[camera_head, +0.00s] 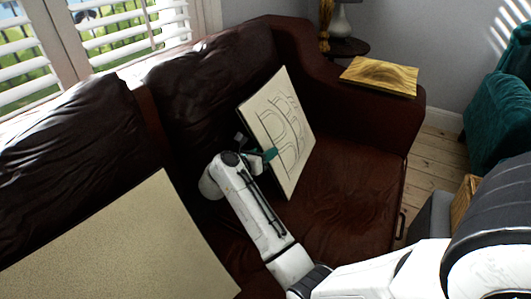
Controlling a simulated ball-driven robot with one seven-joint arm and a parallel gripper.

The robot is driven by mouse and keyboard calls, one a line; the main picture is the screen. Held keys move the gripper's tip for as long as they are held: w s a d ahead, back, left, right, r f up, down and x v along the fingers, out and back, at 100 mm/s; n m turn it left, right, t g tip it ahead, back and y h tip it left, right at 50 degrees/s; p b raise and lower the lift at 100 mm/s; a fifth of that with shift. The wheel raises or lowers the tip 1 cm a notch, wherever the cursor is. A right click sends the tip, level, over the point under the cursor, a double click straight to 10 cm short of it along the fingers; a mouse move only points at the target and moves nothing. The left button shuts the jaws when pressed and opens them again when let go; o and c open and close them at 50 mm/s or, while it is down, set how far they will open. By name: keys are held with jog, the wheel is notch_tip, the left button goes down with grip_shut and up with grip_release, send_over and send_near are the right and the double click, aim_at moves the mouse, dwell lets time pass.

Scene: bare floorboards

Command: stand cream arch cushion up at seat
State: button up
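The cream arch cushion (283,125), with dark arch lines on its face, is tilted upright on the right part of the dark red leather sofa (345,190). Its lower corner is at or just above the seat; I cannot tell if it touches. My gripper (268,156) is at the cushion's left edge, with a teal part showing against its face. The fingers appear to be around that edge, but the far finger is hidden, so I cannot be sure of the hold.
A plain cream cushion (130,245) covers the left seat. A yellow patterned board (380,75) lies on the sofa's right arm. A lamp (340,20) stands on a round side table (348,47) behind. A teal armchair (498,120) is at right. The right seat front is clear.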

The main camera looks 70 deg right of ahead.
jog(key=shift+o, duration=0.9)
jog(key=r+p, duration=0.1)
jog(key=r, duration=0.3)
jog(key=shift+s+a+p, duration=0.15)
jog(key=shift+s+p, duration=0.05)
jog(key=shift+p, duration=0.15)
jog(key=s+a+r+p, duration=0.2)
jog(key=s+a+r, duration=0.1)
jog(key=s, duration=0.3)
jog(key=s+a+r+p, duration=0.2)
jog(key=s+a+r, duration=0.1)
jog(key=s+r, duration=0.2)
jog(key=shift+s+a+r+p, duration=0.4)
jog(key=shift+r, duration=0.15)
